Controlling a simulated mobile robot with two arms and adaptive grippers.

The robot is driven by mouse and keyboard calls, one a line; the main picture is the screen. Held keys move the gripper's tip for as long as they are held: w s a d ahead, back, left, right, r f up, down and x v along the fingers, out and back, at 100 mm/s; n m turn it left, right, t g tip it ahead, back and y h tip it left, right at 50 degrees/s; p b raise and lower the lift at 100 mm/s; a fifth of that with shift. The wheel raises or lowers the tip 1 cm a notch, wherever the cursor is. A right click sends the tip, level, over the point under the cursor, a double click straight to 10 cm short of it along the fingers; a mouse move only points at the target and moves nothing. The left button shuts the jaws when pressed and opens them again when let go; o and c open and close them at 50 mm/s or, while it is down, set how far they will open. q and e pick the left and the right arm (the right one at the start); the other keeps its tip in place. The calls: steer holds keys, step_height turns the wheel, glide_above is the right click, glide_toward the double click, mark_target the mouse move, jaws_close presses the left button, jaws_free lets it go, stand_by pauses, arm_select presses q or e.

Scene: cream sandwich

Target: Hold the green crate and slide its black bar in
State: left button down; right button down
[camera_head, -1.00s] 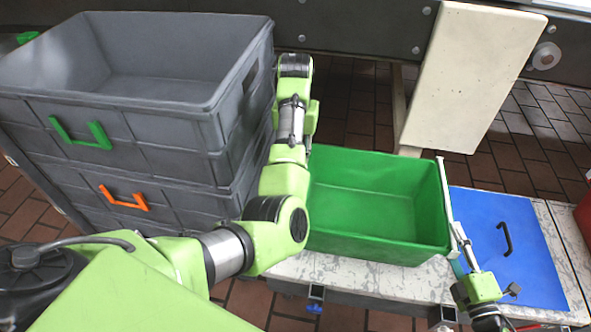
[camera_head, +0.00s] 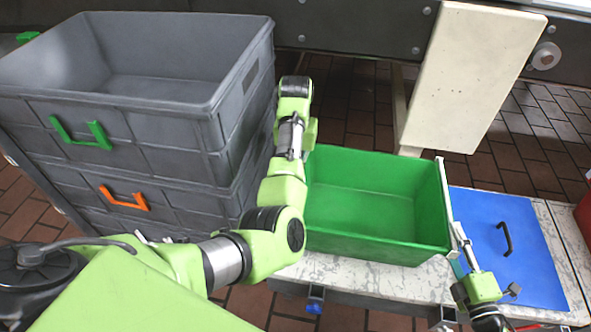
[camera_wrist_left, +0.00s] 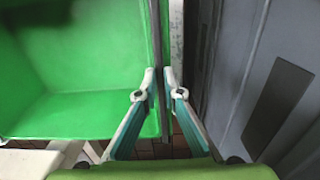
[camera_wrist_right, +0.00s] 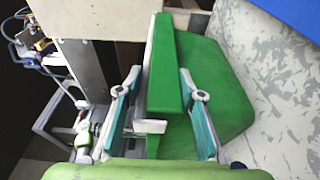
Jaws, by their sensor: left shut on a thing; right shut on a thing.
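The green crate (camera_head: 375,252) stands open and empty on the worn white table. My right gripper (camera_head: 460,236) is at its right end; in the right wrist view its fingers (camera_wrist_right: 161,76) straddle the crate's green wall (camera_wrist_right: 166,85), shut on it. My left arm reaches over the crate's left end and hides its left edge and my left gripper in the head view. In the left wrist view my left gripper (camera_wrist_left: 160,82) is shut on the crate's wall edge, with a dark strip (camera_wrist_left: 159,40) along it. I cannot tell whether that strip is the black bar.
Stacked grey crates (camera_head: 165,92) with green and orange handles stand close on the left. A blue panel (camera_head: 530,250) with a black handle lies right of the green crate. A cream post (camera_head: 470,75) and dark beam stand behind. Little table shows free in front.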

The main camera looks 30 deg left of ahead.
arm_select(q)
steer(key=w+d, duration=0.2)
steer(key=d, duration=0.6)
steer(key=shift+d, duration=0.15)
steer(key=c, duration=2.2)
jaws_free()
steer(key=shift+o, duration=0.2)
arm_select(e)
steer(key=shift+a, duration=0.1)
arm_select(q)
step_height(320, 180, up, 8)
steer(key=shift+f, duration=0.2)
